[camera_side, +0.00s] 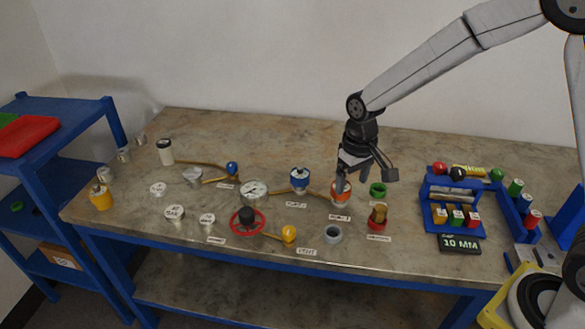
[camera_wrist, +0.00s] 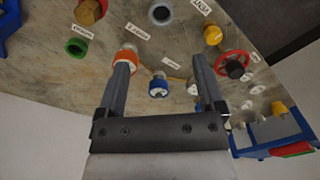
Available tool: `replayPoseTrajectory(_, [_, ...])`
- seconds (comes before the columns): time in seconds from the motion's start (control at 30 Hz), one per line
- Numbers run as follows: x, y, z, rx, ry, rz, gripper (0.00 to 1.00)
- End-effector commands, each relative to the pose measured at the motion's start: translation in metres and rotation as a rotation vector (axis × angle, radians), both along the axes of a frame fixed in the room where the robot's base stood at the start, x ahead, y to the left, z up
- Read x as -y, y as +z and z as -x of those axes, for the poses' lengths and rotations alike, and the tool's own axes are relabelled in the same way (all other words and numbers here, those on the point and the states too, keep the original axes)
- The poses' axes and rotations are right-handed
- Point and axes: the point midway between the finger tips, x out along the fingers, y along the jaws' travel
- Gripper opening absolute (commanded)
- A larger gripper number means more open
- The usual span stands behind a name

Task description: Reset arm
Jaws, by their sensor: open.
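My gripper (camera_side: 360,178) is over the right middle of the bench, its two fingers spread and nothing between them. In the wrist view the fingers (camera_wrist: 161,62) stand wide apart. One finger overlaps the orange-collared vessel (camera_side: 341,196) in both views; I cannot tell the exact gap between them. The same orange collar (camera_wrist: 127,57) is partly hidden behind the left finger. The blue-collared vessel (camera_side: 300,180) stands to the left in the side view and shows between the fingers in the wrist view (camera_wrist: 158,87). A green ring (camera_side: 378,190) lies to the right.
A red-based vessel with a brown top (camera_side: 377,217) and a grey ring (camera_side: 332,234) are near the front. A red handwheel (camera_side: 247,221), gauge (camera_side: 254,191) and several caps are left. A blue rack (camera_side: 451,204) stands right. The back of the bench (camera_side: 260,135) is clear.

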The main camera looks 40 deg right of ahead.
Motion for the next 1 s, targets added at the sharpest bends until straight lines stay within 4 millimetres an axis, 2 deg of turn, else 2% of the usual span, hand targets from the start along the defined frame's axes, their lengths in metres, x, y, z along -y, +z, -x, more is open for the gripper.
replayPoseTrajectory(0.4, [0.03,0.011,0.087,0.148,0.001,0.013,0.87])
replayPoseTrajectory(0.6, [0.037,0.009,0.119,0.199,0.003,0.019,0.87])
replayPoseTrajectory(0.8, [0.04,0.008,0.131,0.218,0.004,0.023,0.87])
replayPoseTrajectory(1.0, [0.04,0.008,0.132,0.219,0.005,0.023,0.87])
